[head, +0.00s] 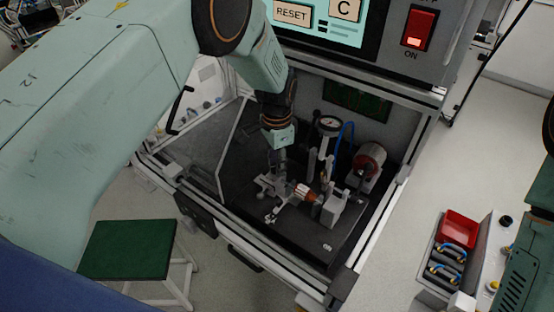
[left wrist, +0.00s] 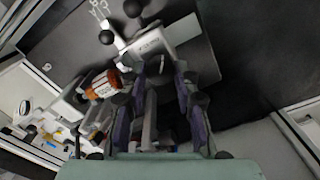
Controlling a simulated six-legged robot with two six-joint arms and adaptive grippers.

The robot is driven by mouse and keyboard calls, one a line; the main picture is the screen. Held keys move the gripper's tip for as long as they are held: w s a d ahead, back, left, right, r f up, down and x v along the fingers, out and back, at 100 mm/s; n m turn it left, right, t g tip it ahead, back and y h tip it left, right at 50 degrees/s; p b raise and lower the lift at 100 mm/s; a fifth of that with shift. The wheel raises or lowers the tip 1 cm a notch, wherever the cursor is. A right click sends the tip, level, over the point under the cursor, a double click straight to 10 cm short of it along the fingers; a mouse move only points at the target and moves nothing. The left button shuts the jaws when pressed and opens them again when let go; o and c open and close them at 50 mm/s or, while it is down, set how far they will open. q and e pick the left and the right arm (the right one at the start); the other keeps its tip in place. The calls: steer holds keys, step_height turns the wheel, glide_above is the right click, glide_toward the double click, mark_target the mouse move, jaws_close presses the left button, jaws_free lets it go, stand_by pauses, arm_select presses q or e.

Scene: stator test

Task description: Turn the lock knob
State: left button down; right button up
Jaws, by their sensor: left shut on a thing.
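My left gripper (head: 280,166) reaches down into the open test cabinet, at the clamp fixture. In the left wrist view its fingers (left wrist: 163,78) are closed in beside the grey clamp block (left wrist: 155,42). They are shut on the lock knob, which the fingers mostly hide. The orange copper stator (head: 304,194) lies in the fixture just right of the gripper; it also shows in the left wrist view (left wrist: 103,84). My right gripper is not in view.
A dial gauge (head: 329,124) and a red-faced cylinder (head: 370,160) stand behind the fixture. The control panel's red switch (head: 417,29) is above. A clear door (head: 205,140) hangs open at left. A green-topped stool (head: 128,250) and a red tray (head: 458,229) are outside.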

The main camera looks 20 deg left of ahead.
arm_select(q)
steer(key=shift+w+r+m, duration=0.1)
steer(key=shift+m, duration=0.3)
steer(key=c, duration=1.4)
jaws_free()
steer(key=o, duration=0.4)
steer(key=shift+s, duration=0.2)
steer(key=shift+w, duration=0.1)
steer(key=shift+w+r, duration=0.1)
steer(key=shift+r, duration=0.1)
step_height(320, 180, up, 12)
steer(key=shift+f, duration=0.2)
